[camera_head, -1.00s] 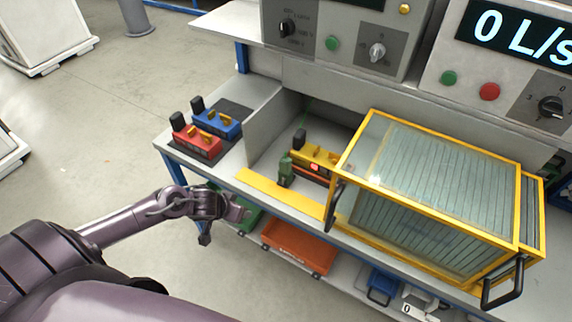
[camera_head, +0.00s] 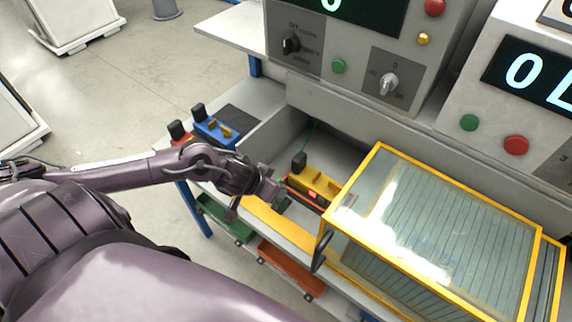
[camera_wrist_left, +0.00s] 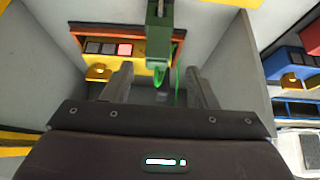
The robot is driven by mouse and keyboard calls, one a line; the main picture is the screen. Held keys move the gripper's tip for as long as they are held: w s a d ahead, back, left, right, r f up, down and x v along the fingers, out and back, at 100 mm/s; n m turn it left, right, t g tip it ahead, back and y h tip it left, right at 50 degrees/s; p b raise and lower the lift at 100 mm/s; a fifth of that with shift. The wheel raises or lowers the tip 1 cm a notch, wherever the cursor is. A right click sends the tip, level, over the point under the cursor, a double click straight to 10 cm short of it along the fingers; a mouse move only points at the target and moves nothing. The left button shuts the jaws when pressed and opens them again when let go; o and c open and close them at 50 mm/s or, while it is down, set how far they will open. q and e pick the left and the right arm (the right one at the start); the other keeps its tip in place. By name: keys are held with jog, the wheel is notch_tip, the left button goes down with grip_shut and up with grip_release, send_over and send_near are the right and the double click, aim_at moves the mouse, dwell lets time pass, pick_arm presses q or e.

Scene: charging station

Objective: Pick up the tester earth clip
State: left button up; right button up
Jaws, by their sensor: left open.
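The green earth clip (camera_head: 284,202) sits in the open bay, close in front of the yellow unit (camera_head: 322,182), and is partly hidden by my gripper in the head view. In the left wrist view the clip (camera_wrist_left: 160,38) is upright in the picture at top centre, with a thin green lead beside it. My left gripper (camera_head: 272,190) is at the bay's front edge, next to the clip. In the wrist view the two fingers of the gripper (camera_wrist_left: 160,86) are apart with nothing held, and the clip is just beyond the gap between them. My right gripper is not in view.
A yellow-framed glass cover (camera_head: 440,235) stands to the right of the clip. A yellow strip (camera_head: 275,226) edges the bay's front, and a grey partition (camera_head: 275,135) is at its left. Blue (camera_head: 215,128) and red (camera_head: 180,132) units stand further left. A control panel is behind.

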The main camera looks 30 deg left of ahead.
pick_arm(q)
jog(key=x, duration=0.5)
jog(key=shift+d+f, duration=0.15)
jog(key=shift+d, duration=0.05)
jog(key=shift+w+f, duration=0.4)
jog(key=shift+f, duration=0.1)
jog(key=c, duration=1.1)
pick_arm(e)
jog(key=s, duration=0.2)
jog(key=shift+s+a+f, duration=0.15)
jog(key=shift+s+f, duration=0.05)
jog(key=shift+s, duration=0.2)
pick_arm(q)
jog(key=shift+r, duration=0.1)
